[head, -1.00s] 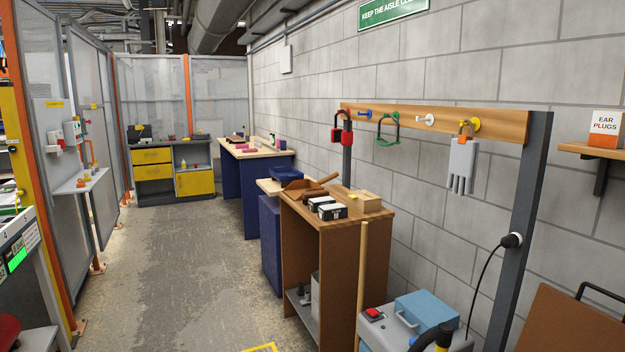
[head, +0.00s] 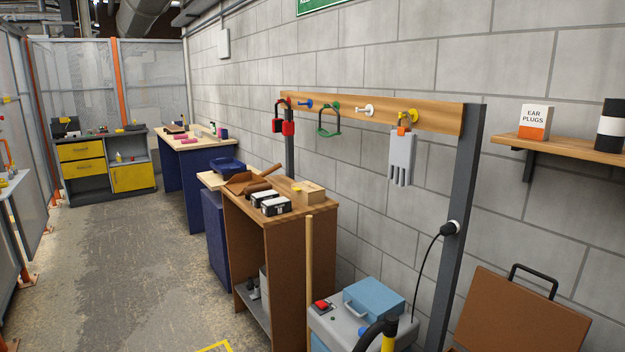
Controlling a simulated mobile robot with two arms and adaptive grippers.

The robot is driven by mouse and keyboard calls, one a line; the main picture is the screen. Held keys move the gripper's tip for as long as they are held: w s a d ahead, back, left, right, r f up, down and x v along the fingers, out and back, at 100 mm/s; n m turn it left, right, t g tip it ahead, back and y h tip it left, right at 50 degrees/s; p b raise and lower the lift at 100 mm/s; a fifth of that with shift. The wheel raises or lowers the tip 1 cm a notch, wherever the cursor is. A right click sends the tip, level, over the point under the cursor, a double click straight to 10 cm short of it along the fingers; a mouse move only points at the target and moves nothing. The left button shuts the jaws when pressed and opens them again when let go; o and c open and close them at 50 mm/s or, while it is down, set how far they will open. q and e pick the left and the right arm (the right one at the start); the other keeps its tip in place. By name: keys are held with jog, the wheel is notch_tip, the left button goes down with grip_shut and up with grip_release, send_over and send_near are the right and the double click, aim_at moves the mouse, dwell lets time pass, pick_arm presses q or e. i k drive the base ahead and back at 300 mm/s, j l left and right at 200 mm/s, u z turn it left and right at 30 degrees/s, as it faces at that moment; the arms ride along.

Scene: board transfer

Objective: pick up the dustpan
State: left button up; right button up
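Neither of my grippers is in the head view.
Black-and-white boxes (head: 277,206) and a small wooden block (head: 309,191) share the cabinet top. A wooden pole (head: 309,260) stands before the cabinet. A grey machine with a blue case (head: 374,297) is at front right. The floor (head: 130,270) on the left is open.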

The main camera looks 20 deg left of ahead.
aim_at(236, 185)
jog(key=i+j+z, duration=0.4)
jog(key=j, duration=0.25)
jog(key=i+j+z, duration=0.2)
jog(key=j, duration=0.15)
jog(key=i+j+z, duration=0.1)
jog(key=j+z, duration=0.15)
jog(key=j, duration=0.15)
jog(key=i+j+z, duration=0.2)
jog(key=j, duration=0.2)
jog(key=k+l, duration=0.05)
jog(key=k, duration=0.05)
